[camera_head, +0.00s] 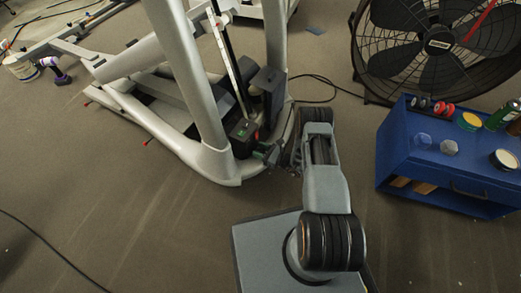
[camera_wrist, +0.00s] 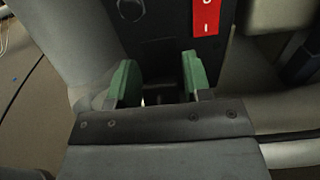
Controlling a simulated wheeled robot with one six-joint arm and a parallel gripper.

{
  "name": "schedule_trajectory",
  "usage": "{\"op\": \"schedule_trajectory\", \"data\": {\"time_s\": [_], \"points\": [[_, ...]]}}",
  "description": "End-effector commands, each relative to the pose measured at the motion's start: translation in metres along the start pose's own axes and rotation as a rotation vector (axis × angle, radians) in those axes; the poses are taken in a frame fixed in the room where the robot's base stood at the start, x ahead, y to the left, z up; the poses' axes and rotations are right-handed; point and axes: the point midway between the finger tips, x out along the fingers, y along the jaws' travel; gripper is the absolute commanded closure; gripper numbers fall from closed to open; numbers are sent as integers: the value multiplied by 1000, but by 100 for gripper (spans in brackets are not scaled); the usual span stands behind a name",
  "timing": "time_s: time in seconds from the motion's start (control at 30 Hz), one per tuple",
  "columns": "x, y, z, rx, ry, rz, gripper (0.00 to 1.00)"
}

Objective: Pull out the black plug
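My gripper (camera_wrist: 160,88) shows two green fingers standing apart in the wrist view, pointing at a black panel (camera_wrist: 155,40) on the elliptical machine. In the dark gap between the fingers are small pale bits and a dark shape; I cannot tell whether this is the black plug. A red rocker switch (camera_wrist: 207,17) marked O and I is just above the right finger. In the head view my gripper (camera_head: 262,154) is low at the machine's base, close to the black box (camera_head: 243,136). The plug cannot be made out there.
The grey elliptical frame (camera_head: 205,110) rises directly beside my gripper. A large black fan (camera_head: 435,50) stands at the back right. A blue cabinet (camera_head: 410,150) with cans and small items on top is to the right. A cable (camera_head: 318,100) runs along the floor. The left foreground floor is mostly clear.

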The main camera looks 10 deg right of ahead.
Motion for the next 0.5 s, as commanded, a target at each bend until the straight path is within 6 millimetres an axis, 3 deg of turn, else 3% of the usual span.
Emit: {"op": "schedule_trajectory", "data": {"time_s": [0.27,0.5], "points": [[-2,0,1,-1,0,2,55],[-39,-1,3,1,1,-6,55]]}}
